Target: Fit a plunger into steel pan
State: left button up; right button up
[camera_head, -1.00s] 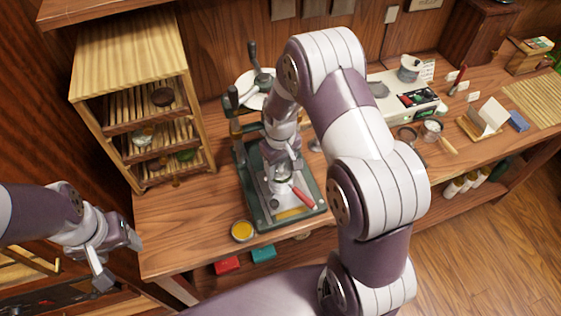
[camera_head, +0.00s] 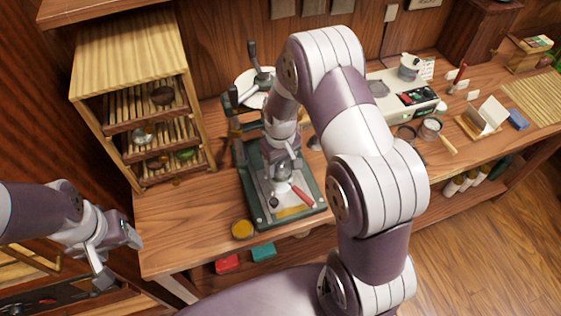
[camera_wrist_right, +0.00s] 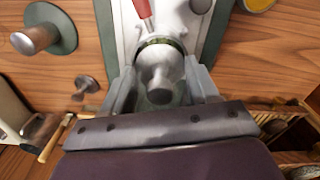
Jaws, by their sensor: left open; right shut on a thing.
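My right gripper (camera_wrist_right: 160,78) is shut on the plunger (camera_wrist_right: 158,72), a grey steel piece with a rounded knob. In the head view the plunger (camera_head: 281,169) is low over the base of the green press (camera_head: 262,219). The steel pan (camera_wrist_right: 170,42) shows as a round rim under and around the plunger, with a red handle (camera_head: 301,197) pointing toward the front right. The plunger covers most of the pan, so I cannot tell how deep it sits. My left gripper (camera_head: 118,256) is open and empty, off the table's left front.
A slatted wooden rack (camera_head: 140,45) stands at the left. A cup with yellow contents (camera_head: 242,229) is near the front edge. A white scale (camera_head: 402,96) and a small pan with a wooden handle (camera_head: 431,128) are to the right. The press's lever side stands close to my right gripper.

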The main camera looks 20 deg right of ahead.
jog(key=shift+f+b, duration=0.3)
jog(key=shift+f, duration=0.25)
jog(key=o, duration=1.2)
